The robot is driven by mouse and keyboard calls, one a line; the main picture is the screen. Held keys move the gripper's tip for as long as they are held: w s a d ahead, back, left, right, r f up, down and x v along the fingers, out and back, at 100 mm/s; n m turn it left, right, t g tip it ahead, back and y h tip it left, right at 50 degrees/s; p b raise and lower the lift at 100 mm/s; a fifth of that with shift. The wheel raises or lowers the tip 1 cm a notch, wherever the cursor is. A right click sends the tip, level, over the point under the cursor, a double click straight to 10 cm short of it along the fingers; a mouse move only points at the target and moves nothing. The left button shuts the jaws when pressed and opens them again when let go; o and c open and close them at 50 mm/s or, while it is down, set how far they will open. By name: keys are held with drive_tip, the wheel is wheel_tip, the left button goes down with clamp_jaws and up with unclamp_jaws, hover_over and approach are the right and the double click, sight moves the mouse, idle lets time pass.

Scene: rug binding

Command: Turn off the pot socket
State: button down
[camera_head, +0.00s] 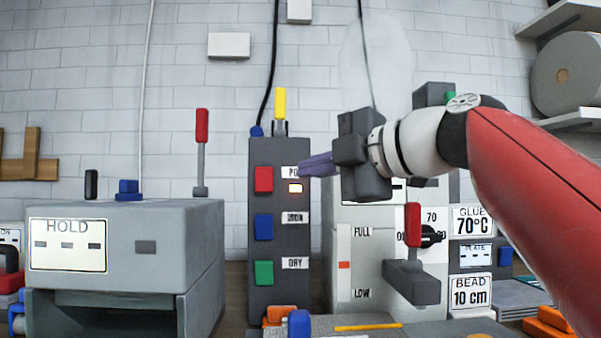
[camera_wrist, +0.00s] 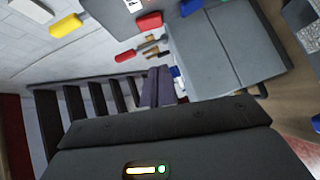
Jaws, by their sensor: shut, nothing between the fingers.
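A tall dark grey socket panel (camera_head: 279,284) stands in the middle of the head view. Blue (camera_head: 264,227) and green (camera_head: 264,273) switches sit below, labelled IRON and DRY. My gripper (camera_head: 304,168) is shut and empty, its fingertips at the right end of the "PO" label, right of the red switch. In the wrist view, my closed fingers (camera_wrist: 160,88) point upward, and a red block, apparently that switch (camera_wrist: 149,21), lies beyond them.
A grey HOLD machine (camera_head: 146,270) with an upright red lever (camera_head: 201,140) stands left of the panel. A yellow lever (camera_head: 279,103) rises from the panel's top. A glue unit with a red-handled lever (camera_head: 413,225) stands right, below my arm. Small items lie in front.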

sight(259, 185)
drive_tip(key=x, duration=0.3)
drive_tip(key=w+d+p+x, duration=0.1)
drive_tip(key=x, duration=0.3)
drive_tip(key=p+x, duration=0.1)
drive_tip(key=x, duration=0.2)
drive_tip(key=shift+w+f, duration=0.1)
drive_tip(key=shift+w, duration=0.35)
drive_tip(key=shift+w+d+f, duration=0.1)
drive_tip(key=shift+w+f, duration=0.1)
drive_tip(key=shift+w, duration=0.4)
